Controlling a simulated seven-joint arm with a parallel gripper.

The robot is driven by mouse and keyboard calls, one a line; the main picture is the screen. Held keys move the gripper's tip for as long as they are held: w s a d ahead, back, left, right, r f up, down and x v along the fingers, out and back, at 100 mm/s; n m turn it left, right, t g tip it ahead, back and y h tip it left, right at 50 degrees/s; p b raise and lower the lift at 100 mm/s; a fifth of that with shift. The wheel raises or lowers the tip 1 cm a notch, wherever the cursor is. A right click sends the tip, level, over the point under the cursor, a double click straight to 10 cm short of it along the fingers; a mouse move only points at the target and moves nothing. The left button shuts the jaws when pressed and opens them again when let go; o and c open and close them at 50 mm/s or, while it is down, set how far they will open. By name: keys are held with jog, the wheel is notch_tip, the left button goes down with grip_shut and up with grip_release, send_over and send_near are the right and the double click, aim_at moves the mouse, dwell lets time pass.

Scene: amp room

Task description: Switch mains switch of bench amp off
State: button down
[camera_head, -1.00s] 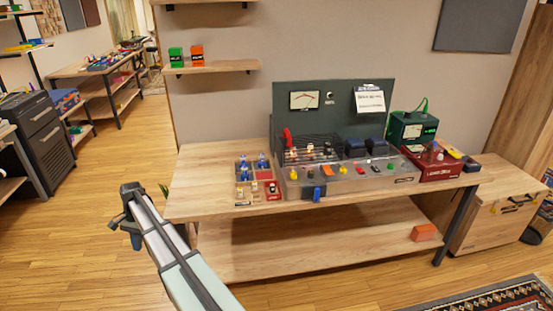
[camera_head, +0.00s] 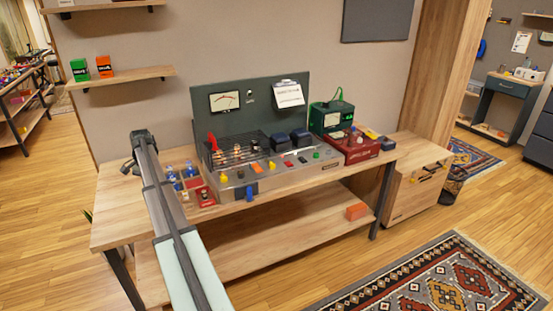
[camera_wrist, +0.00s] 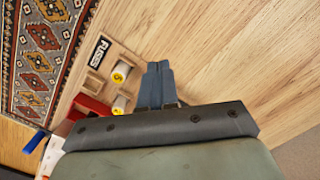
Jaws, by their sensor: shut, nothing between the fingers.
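The bench amp (camera_head: 265,177) is a grey chassis with a dark green back panel (camera_head: 235,125) on the wooden bench. It carries a meter, several coloured knobs and small switches along its front. A red lever (camera_head: 212,143) stands up at its left. I cannot tell which control is the mains switch. My gripper (camera_head: 128,168) is over the bench's left end, left of the amp and apart from it. In the wrist view its fingers (camera_wrist: 156,78) are shut together and empty, over bare wood beside the fuse tray (camera_wrist: 97,84).
A tray of blue and white parts (camera_head: 173,190) and a red block sit between my gripper and the amp. A green-fronted unit (camera_head: 331,118) and a red box (camera_head: 350,150) stand right of the amp.

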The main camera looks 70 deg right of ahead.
jog(key=s+d+r+m, duration=0.1)
jog(key=s+d+r, duration=0.2)
jog(key=s+d, duration=0.8)
notch_tip(320, 180, up, 11)
jog(key=m+g, duration=0.1)
jog(key=m, duration=0.8)
send_over(289, 164)
jog(key=w+d, duration=0.1)
jog(key=d, duration=0.1)
jog(key=shift+w+a+f, duration=0.1)
jog(key=shift+w+f, duration=0.05)
jog(key=shift+f, duration=0.05)
jog(key=shift+f, duration=0.1)
jog(key=f, duration=0.4)
jog(key=a+f, duration=0.1)
jog(key=f, duration=0.4)
jog(key=s+f, duration=0.1)
jog(key=f, duration=0.3)
jog(key=shift+s+a+f, duration=0.1)
jog(key=shift+a+f, duration=0.05)
jog(key=shift+f, duration=0.25)
